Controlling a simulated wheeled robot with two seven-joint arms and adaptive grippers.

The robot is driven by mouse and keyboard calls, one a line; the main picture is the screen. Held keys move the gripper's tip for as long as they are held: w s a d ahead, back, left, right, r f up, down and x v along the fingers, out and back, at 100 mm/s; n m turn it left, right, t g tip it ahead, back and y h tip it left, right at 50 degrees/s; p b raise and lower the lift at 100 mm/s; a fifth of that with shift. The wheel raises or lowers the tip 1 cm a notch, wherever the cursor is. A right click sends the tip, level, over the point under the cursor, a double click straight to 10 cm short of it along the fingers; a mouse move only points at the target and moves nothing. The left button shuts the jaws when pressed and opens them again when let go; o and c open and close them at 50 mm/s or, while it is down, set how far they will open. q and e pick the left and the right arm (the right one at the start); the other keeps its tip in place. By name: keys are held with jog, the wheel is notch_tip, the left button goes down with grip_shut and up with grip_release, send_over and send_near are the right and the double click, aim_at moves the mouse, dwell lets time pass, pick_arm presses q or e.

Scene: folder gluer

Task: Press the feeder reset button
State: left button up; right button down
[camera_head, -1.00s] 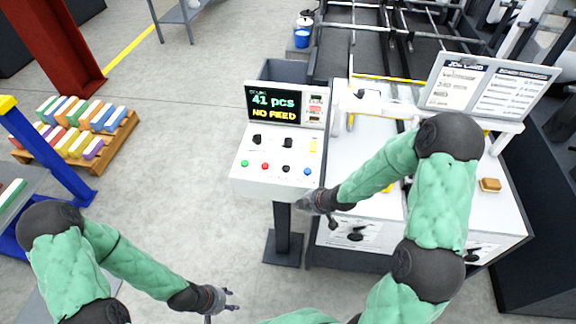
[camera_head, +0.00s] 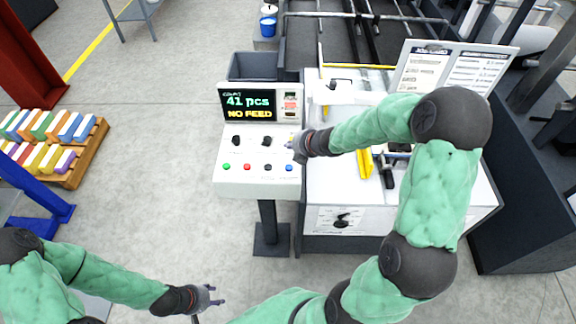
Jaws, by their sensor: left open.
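The control panel (camera_head: 230,184) stands on a post left of the white machine table. Its screen (camera_head: 247,103) reads "41 pcs" and "NO FEED". Its sloped face carries two black knobs and a row of small buttons: green (camera_head: 227,167), red (camera_head: 247,167), black (camera_head: 268,167) and blue (camera_head: 289,168). No label telling which is the feeder reset is legible. My left gripper (camera_head: 214,297) is open and empty over the floor.
The white machine table (camera_head: 330,180) lies right of the panel, with yellow and black parts under my right arm. A job board (camera_head: 452,68) stands behind it. A pallet of coloured cartons (camera_head: 85,160) is at left. The floor between is clear.

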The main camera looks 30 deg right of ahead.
aim_at(290, 168)
notch_tip(290, 168, down, 9)
jog(key=b, duration=0.8)
jog(key=shift+r, duration=0.15)
jog(key=shift+b, duration=0.3)
dwell(1.0)
jog(key=shift+f+b, duration=0.35)
jog(key=shift+f, duration=0.1)
jog(key=shift+f+b, duration=0.4)
jog(key=shift+f, duration=0.05)
dwell(0.6)
jog(key=shift+r, duration=0.1)
jog(key=shift+r+p, duration=0.8)
jog(key=shift+p, duration=0.05)
